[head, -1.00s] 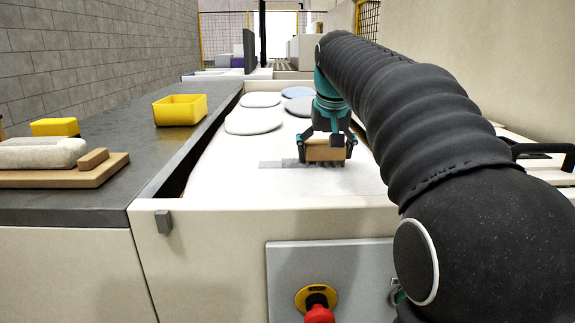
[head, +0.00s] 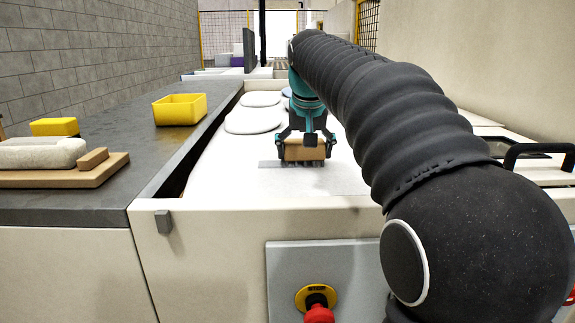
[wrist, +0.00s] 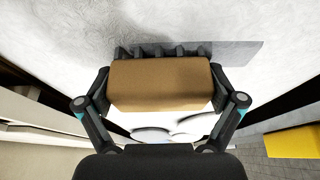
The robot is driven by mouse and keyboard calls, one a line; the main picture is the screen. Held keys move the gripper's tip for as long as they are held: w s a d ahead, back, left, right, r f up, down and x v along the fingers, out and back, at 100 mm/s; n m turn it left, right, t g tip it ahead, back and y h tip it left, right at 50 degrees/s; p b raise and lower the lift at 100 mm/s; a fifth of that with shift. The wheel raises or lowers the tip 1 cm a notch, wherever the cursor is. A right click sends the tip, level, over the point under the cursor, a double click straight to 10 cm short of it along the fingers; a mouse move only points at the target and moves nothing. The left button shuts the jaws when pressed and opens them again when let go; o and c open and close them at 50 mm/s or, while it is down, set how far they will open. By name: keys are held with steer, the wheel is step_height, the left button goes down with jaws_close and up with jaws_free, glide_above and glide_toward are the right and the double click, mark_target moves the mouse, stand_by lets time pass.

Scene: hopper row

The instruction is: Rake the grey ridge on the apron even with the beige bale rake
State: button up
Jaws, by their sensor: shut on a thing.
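The beige bale rake (head: 303,151) is held low over the white apron (head: 230,186), its dark teeth down at the surface. My gripper (head: 304,148) is shut on the rake's block. In the wrist view the block (wrist: 160,84) sits between both fingers, with several dark teeth along its far side. A flat grey strip (head: 268,164) shows on the apron just left of the rake; it also shows in the wrist view (wrist: 240,52) beside the teeth. Whether the teeth touch it, and how high the grey material stands, I cannot tell.
Several pale round discs (head: 252,120) lie on the white surface behind the rake. A grey counter on the left (head: 100,200) carries a yellow bin (head: 180,110), a yellow block (head: 55,127) and a wooden board (head: 60,179). A red stop button (head: 318,312) is on the front panel.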

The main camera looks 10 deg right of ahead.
mark_target(251, 164)
steer(key=shift+w+a+f, duration=0.1)
steer(key=shift+w+a, duration=0.1)
steer(key=shift+a, duration=0.9)
steer(key=shift+w+a, duration=0.2)
steer(key=shift+a, duration=0.85)
steer(key=shift+w+a, duration=0.25)
steer(key=shift+a, duration=0.9)
steer(key=shift+w+a, duration=0.2)
steer(key=shift+a, duration=0.9)
steer(key=shift+a, duration=0.15)
steer(key=shift+w+a, duration=0.25)
steer(key=shift+a, duration=1.05)
steer(key=shift+r, duration=1.05)
